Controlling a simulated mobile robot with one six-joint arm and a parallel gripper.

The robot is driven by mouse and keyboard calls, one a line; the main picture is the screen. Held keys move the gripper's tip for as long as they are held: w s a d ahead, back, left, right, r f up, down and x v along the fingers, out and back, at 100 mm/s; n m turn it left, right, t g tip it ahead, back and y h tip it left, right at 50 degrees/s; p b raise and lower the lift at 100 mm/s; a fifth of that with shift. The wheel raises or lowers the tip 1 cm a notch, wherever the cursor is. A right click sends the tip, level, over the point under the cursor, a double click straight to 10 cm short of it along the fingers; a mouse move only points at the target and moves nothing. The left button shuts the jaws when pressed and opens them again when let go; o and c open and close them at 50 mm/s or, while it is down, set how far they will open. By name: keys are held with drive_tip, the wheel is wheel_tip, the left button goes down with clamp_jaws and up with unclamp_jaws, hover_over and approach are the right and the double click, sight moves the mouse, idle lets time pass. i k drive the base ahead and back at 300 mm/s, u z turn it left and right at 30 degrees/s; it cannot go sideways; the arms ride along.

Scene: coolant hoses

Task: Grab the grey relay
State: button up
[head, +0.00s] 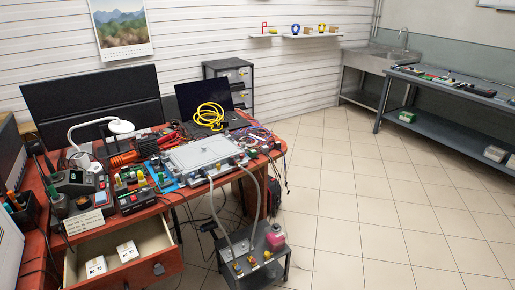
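I cannot pick out a grey relay with certainty in the head view, because the small parts on the red desk (130,221) are crowded. A rack of small yellow, green and dark blocks (131,180) sits left of a large grey housing (203,153). More small coloured parts lie along the housing's front and right edges. Two small whitish boxes with dark marks, one of them here (127,251), lie in the open desk drawer (155,236); I cannot tell what they are. My gripper is not in view.
Hoses (218,212) hang from the housing to a grey low unit (238,270) with a pink container (275,237). A lamp (121,127), monitor (92,97) and laptop (207,97) crowd the desk. The tiled floor (365,200) is clear; a workbench (455,88) stands right.

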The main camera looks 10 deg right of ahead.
sight(265, 148)
drive_tip(key=z, duration=0.1)
drive_tip(key=k, duration=0.6)
drive_tip(key=u, duration=0.5)
drive_tip(key=i, duration=1.25)
drive_tip(key=u, duration=0.5)
